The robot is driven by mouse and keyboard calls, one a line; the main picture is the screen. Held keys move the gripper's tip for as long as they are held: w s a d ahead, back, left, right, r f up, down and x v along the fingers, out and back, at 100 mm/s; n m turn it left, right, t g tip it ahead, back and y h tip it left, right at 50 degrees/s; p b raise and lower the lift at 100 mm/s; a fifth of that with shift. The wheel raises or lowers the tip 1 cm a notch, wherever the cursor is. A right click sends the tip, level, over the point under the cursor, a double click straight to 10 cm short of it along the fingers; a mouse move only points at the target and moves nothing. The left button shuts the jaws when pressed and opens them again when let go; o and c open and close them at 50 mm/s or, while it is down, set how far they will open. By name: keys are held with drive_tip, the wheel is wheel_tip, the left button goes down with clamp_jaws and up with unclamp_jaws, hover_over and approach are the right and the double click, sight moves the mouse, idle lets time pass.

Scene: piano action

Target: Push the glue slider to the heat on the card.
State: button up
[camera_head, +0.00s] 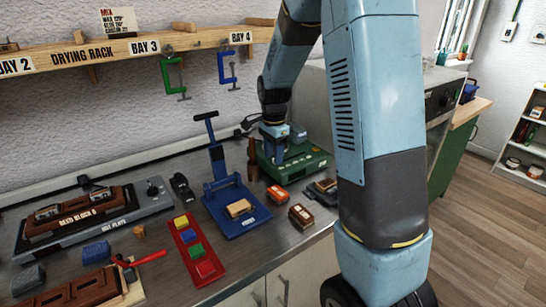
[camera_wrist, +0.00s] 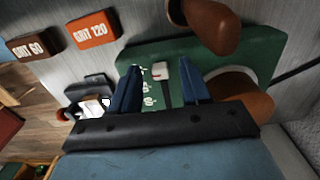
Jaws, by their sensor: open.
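The green box (camera_head: 305,163) with a row of pale marks stands at the back right of the bench. In the wrist view its green panel (camera_wrist: 215,55) shows a light slider cap (camera_wrist: 160,70) on a dark slot, with pale scale marks beside it too small to read. I take this to be the glue slider. My gripper (camera_head: 274,160) is over the box's left part. In the wrist view my open gripper (camera_wrist: 160,80) has one blue finger on each side of the cap; contact cannot be told. A small lettered card (camera_head: 118,20) is above the drying rack; its values are not legible.
A brown rounded object (camera_wrist: 212,22) and an orange-brown one (camera_wrist: 245,92) are near the panel. Grit blocks (camera_wrist: 92,29) lie beside it. A blue press (camera_head: 235,205), a red tray (camera_head: 190,240) and a hot plate unit (camera_head: 150,195) stand to the left.

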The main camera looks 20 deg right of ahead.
drive_tip(key=shift+f, duration=0.65)
drive_tip(key=shift+c, duration=0.3)
clamp_jaws()
